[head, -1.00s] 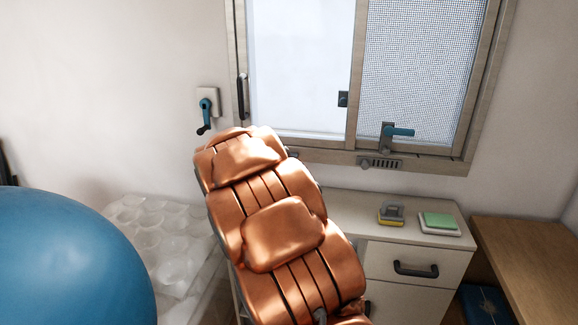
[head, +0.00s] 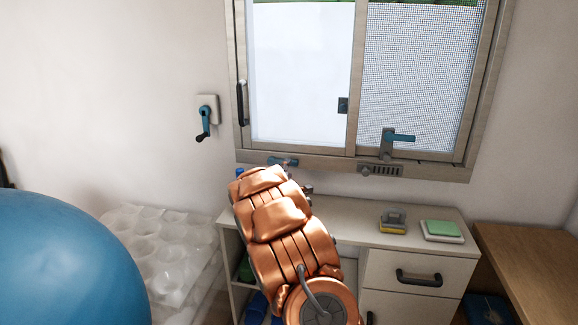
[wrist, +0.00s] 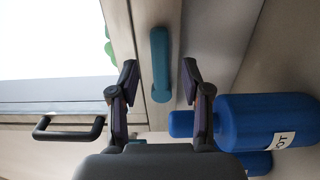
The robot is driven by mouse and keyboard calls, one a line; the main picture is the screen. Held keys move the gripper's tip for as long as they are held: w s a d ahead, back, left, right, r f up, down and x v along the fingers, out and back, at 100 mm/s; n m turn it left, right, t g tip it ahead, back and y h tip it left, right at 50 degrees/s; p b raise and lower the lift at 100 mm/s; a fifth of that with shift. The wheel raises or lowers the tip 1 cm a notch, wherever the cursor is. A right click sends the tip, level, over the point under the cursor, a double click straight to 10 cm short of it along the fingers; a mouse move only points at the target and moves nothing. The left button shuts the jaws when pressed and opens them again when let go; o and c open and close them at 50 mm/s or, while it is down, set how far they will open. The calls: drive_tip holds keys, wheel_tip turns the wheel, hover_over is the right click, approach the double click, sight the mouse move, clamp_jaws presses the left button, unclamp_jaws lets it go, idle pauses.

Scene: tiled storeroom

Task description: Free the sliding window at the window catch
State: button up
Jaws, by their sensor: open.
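The sliding window's pale left pane (head: 300,75) stands beside a mesh-covered right pane (head: 415,75). A teal lever (head: 283,161), which looks like the window catch, is on the lower window frame below the left pane. In the wrist view the teal lever (wrist: 160,65) lies lengthwise between the fingertips of my open gripper (wrist: 158,78). I see a gap on both sides of it, and cannot tell its depth from the fingers. In the head view my arm hides most of my gripper. The left pane's black pull handle (head: 242,103) also shows in the wrist view (wrist: 68,128).
Blue bottles (wrist: 265,122) stand close beside my gripper. A teal-handled lever (head: 398,138) is on the right pane's frame, and a crank (head: 204,122) is on the wall. A cabinet (head: 345,232) below holds a sponge (head: 441,228). A large blue ball (head: 65,260) is at left.

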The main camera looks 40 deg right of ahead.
drive_tip(key=shift+p+x, duration=0.3)
drive_tip(key=shift+x, duration=1.85)
clamp_jaws()
